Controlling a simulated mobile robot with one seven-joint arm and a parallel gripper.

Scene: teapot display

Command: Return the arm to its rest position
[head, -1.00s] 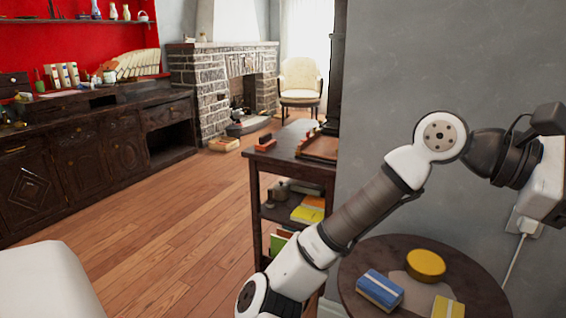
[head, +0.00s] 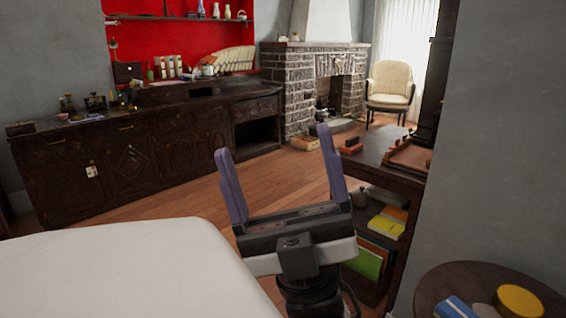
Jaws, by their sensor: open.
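My gripper (head: 278,160) is in the lower middle of the head view, with its two purple fingers pointing up and spread wide apart. It is open, and nothing is between the fingers. Only the wrist end of my arm shows below it; the rest of the arm is out of the picture. The gripper appears in front of the wooden floor, just left of the dark shelf table (head: 385,160).
A round dark table (head: 440,285) at the lower right bears a yellow round tin (head: 520,301) and a blue box (head: 456,307). A long dark sideboard (head: 130,160) lines the left. A grey wall (head: 500,130) stands right.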

